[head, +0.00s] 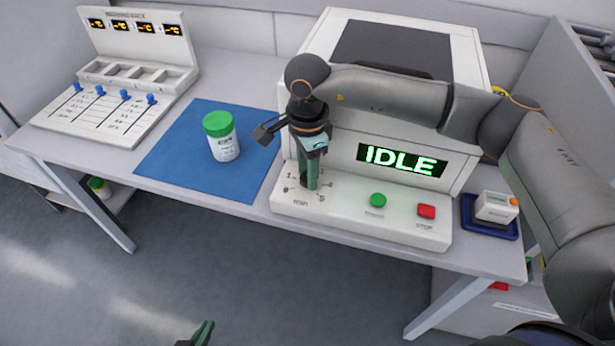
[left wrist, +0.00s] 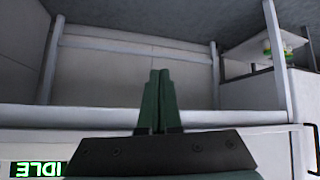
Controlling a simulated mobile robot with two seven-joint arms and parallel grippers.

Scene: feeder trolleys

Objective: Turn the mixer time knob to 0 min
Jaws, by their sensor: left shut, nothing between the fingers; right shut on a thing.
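The mixer (head: 465,65) is a white box with a dark lid and a screen (head: 402,159) reading IDLE. Its sloped front panel (head: 340,209) carries the time knob's scale, with small marks and "min" lettering. My right gripper (head: 312,184) points down at the scale's middle and is shut on the knob, which its fingers mostly hide. I cannot read the knob's setting. My left gripper (head: 203,332) is low at the bottom edge, away from the mixer. In the left wrist view its fingers (left wrist: 158,100) are together and empty.
A green start button (head: 378,200) and a red STOP button (head: 426,211) sit right of the knob. A green-lidded jar (head: 222,138) stands on a blue mat (head: 180,165). A small white device (head: 496,206) sits in a blue tray at right. A rack with displays (head: 135,75) stands at left.

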